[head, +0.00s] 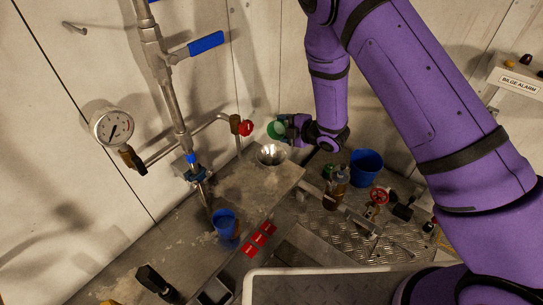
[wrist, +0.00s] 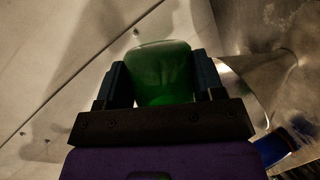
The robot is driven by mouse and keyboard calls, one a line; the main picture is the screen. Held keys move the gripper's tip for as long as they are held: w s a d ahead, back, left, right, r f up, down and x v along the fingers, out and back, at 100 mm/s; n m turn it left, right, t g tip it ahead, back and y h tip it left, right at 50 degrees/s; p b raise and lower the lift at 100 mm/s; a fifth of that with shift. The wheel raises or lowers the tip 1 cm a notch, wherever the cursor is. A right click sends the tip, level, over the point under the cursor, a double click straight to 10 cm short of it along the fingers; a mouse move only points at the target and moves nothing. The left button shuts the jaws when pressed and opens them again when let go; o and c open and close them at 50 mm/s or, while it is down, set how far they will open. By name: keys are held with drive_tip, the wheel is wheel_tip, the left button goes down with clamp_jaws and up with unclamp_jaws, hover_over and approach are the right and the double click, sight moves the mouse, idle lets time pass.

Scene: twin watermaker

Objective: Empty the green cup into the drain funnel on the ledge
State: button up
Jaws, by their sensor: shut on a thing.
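The green cup (head: 277,130) is held in my gripper (head: 290,128), just above the drain funnel in the head view. In the wrist view the green cup (wrist: 163,72) sits between both fingers of my gripper (wrist: 163,85). The cup looks tilted in the head view, but its opening and contents cannot be made out. The metal drain funnel (head: 271,155) is on the ledge (head: 255,190), its bowl facing up. Part of a shiny metal surface shows right of the cup in the wrist view.
A red-handled valve (head: 245,128) on a pipe stands close left of my gripper. A blue cup (head: 224,222) stands on the ledge, near red tags (head: 259,234). A blue bucket (head: 366,166), bottles (head: 337,185) and tools are on the metal floor to the right. A pressure gauge (head: 113,127) is at left.

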sight(281, 137)
drive_tip(key=shift+f+n+t, duration=0.3)
drive_tip(key=shift+n, duration=0.2)
idle(0.4)
drive_tip(key=shift+s+a+r+n+t, duration=0.2)
drive_tip(key=shift+s+n, duration=0.1)
drive_tip(key=shift+s, duration=0.1)
drive_tip(key=shift+s+a+r+n+t, duration=0.15)
drive_tip(key=shift+s+r+n+t, duration=0.05)
drive_tip(key=shift+s+n, duration=0.15)
idle(0.3)
drive_tip(key=shift+s+a+r+n+t+p, duration=0.15)
drive_tip(key=shift+s+r+n+t, duration=0.2)
drive_tip(key=shift+n, duration=0.4)
drive_tip(key=shift+s+a+r+n+t+p, duration=0.15)
drive_tip(key=shift+r+n+t, duration=0.2)
drive_tip(key=shift+n+t, duration=0.3)
idle(1.3)
drive_tip(key=shift+d, duration=0.1)
idle(0.8)
